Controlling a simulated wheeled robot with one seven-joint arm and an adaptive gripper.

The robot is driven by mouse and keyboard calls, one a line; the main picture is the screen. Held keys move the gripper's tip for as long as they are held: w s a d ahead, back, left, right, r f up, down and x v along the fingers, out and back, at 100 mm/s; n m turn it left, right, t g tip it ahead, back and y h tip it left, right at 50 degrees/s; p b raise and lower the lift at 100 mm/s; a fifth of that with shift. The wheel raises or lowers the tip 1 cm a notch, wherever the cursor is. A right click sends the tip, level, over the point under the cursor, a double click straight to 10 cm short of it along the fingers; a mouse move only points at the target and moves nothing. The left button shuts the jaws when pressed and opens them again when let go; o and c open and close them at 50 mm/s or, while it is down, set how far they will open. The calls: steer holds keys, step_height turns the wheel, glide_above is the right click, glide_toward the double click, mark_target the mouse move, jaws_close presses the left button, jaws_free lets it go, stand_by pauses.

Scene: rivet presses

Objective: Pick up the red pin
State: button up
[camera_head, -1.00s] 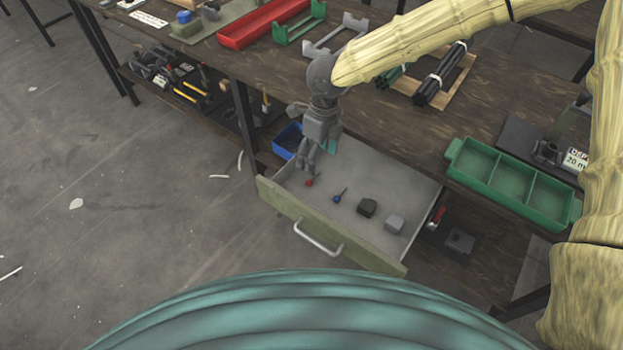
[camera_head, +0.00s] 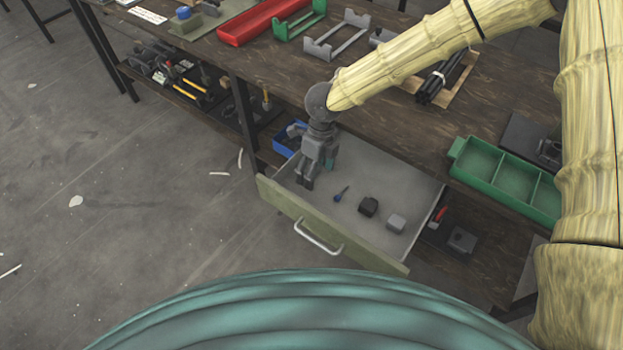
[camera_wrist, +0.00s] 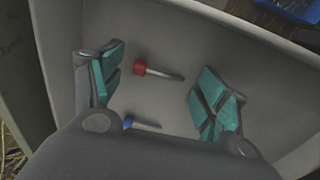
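The red pin (camera_wrist: 140,68) lies on the drawer floor in the wrist view, its red head toward the left finger and its grey shank pointing right. It sits between and beyond the fingertips of my gripper (camera_wrist: 158,88), which is open with teal pads and touches nothing that I can see. In the head view my gripper (camera_head: 306,182) reaches down into the left part of the open drawer (camera_head: 305,228) and hides the red pin. The blue pin (camera_wrist: 128,122) lies nearer the palm in the wrist view; it also shows right of the gripper in the head view (camera_head: 338,197).
A black block (camera_head: 368,206) and a grey block (camera_head: 396,223) lie farther right in the drawer. The drawer walls stand close around my gripper. A blue bin (camera_head: 287,138) is behind it. The workbench top (camera_head: 290,85) overhangs the drawer's back.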

steer(key=c, duration=1.4)
steer(key=shift+r, duration=0.1)
